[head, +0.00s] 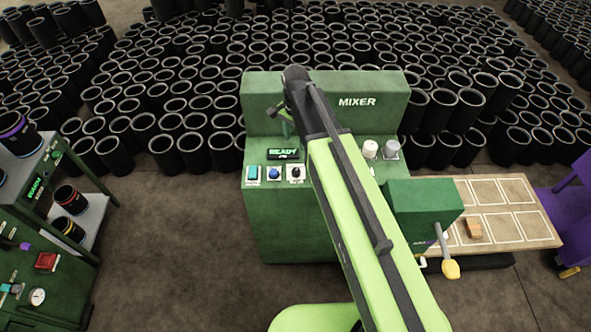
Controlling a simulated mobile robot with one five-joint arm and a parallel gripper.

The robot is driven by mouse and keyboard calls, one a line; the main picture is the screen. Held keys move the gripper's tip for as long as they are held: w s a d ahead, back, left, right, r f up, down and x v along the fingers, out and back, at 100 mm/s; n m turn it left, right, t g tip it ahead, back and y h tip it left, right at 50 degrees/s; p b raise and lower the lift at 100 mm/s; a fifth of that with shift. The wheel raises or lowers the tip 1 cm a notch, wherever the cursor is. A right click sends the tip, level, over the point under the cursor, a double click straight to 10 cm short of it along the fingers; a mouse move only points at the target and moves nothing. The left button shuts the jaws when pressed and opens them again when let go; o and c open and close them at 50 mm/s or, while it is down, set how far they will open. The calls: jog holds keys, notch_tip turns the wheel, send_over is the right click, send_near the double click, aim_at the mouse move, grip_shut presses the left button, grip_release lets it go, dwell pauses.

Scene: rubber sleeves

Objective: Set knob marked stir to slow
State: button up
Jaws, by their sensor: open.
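The green mixer (375,90) stands in the middle of the head view, with "MIXER" on its back panel. A black knob (296,173) sits on its sloped front panel, right of a blue round button. A pale knob (370,149) and a grey knob (391,150) stand right of my arm. The small labels are too small to read, so I cannot tell which is marked stir. My gripper (281,119) is open, above the panel's left part and apart from the knobs. My arm hides the middle of the panel.
A lit READY display (283,153) is above a teal switch (253,174) and the blue button (273,173). A green box with a yellow-ended lever (450,268) and a marked wooden board (510,222) lie right. Black sleeves crowd behind. A green machine (45,225) stands left.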

aim_at(296, 171)
notch_tip(296, 171, down, 18)
jog(key=b, duration=1.7)
jog(key=shift+r, duration=0.25)
jog(key=shift+r, duration=0.15)
jog(key=shift+c, duration=0.4)
grip_shut()
